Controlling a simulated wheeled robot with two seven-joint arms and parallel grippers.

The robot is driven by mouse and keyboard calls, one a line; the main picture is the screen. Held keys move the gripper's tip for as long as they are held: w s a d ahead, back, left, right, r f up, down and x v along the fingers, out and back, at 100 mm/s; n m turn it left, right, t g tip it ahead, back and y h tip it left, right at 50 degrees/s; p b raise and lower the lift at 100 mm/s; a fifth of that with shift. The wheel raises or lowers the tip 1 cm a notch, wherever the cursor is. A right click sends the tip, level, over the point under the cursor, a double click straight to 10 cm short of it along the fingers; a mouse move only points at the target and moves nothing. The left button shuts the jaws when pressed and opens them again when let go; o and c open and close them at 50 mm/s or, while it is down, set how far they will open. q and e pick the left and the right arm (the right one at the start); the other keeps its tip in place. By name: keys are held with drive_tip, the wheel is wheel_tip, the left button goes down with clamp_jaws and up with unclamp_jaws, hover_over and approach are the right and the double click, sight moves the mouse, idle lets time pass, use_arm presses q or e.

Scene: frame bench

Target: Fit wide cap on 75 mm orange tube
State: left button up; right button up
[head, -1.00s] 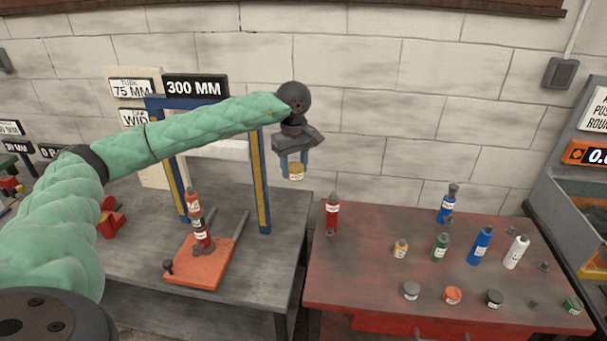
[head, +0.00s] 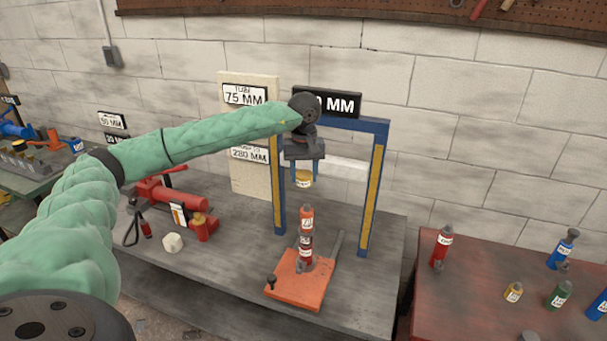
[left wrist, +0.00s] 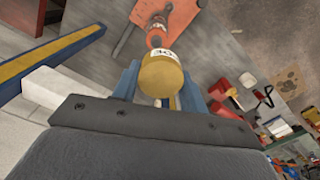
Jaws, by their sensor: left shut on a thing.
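My left gripper (head: 304,180) is shut on a short yellow cap (head: 304,178) with a white label. In the left wrist view, the yellow cap (left wrist: 162,76) sits between the two blue fingers. An orange tube section (head: 307,217) stands upright on top of a darker red section (head: 305,243), on an orange base plate (head: 300,285). In the head view the cap hangs above the tube's top with a gap between them. In the left wrist view the orange tube (left wrist: 155,38) shows beyond the cap, partly hidden by it. My right gripper is not in view.
A red table (head: 480,290) at right holds several bottles.

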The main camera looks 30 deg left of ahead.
sight(307, 183)
use_arm(q)
drive_tip(key=shift+m, duration=0.4)
drive_tip(key=shift+w+d+r+m, duration=0.1)
drive_tip(key=shift+w+d+m, duration=0.15)
drive_tip(key=shift+d+m, duration=0.4)
drive_tip(key=shift+s+a, duration=0.15)
drive_tip(key=shift+a, duration=0.25)
drive_tip(key=shift+d, duration=0.35)
drive_tip(key=shift+a+f+b, duration=0.15)
drive_tip(key=shift+f+b, duration=0.1)
drive_tip(key=shift+b, duration=0.35)
drive_tip(key=shift+f+b, duration=1.05)
drive_tip(key=shift+f, duration=0.3)
drive_tip(key=shift+f+b, duration=0.8)
drive_tip(key=shift+f, duration=0.55)
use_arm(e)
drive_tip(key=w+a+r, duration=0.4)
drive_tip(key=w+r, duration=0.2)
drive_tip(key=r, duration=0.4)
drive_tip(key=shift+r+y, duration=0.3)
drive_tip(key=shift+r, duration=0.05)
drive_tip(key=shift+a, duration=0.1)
